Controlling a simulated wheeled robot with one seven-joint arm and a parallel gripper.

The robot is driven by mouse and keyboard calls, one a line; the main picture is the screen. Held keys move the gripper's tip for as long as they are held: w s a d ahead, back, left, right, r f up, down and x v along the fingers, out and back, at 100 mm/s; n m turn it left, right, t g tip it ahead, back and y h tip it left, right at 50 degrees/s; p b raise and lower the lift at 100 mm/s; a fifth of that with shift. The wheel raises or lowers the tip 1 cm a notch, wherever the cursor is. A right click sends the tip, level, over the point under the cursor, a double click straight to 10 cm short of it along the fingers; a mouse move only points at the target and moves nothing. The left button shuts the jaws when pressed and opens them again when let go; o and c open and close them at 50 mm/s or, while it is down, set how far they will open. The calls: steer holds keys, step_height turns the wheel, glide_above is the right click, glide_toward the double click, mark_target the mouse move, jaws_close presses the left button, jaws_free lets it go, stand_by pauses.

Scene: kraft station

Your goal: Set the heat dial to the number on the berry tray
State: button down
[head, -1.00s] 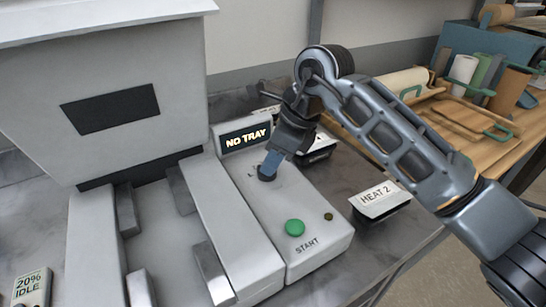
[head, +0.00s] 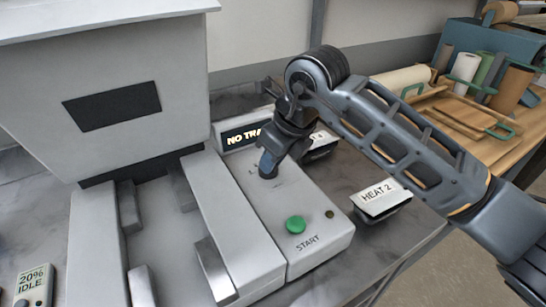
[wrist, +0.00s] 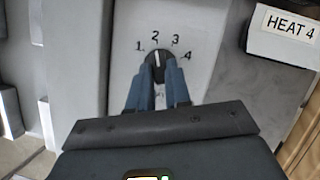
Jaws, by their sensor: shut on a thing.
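The heat dial (wrist: 158,56) is a dark round knob on the grey control panel (wrist: 125,20), ringed by the numbers 1 to 4. Its white mark points up, close to the 2. My gripper (wrist: 158,76) is shut on the dial, with a blue finger on each side of it. In the head view my gripper (head: 269,164) comes down onto the panel and mostly hides the dial. A tray labelled HEAT 2 (head: 380,197) sits right of the panel. A tray labelled HEAT 4 (wrist: 288,27) is behind it. I cannot tell which holds berries.
The panel's display (head: 243,136) reads NO TRAY, partly covered by my gripper. A green START button (head: 296,224) is at the panel's front. The large grey machine (head: 130,60) stands left. A device reading 20% IDLE (head: 34,286) is at lower left.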

steer(key=c, duration=1.1)
jaws_free()
steer(key=shift+o, duration=0.2)
steer(key=shift+r, duration=0.15)
steer(key=b+v, duration=0.1)
steer(key=v, duration=0.6)
steer(key=shift+r, duration=0.3)
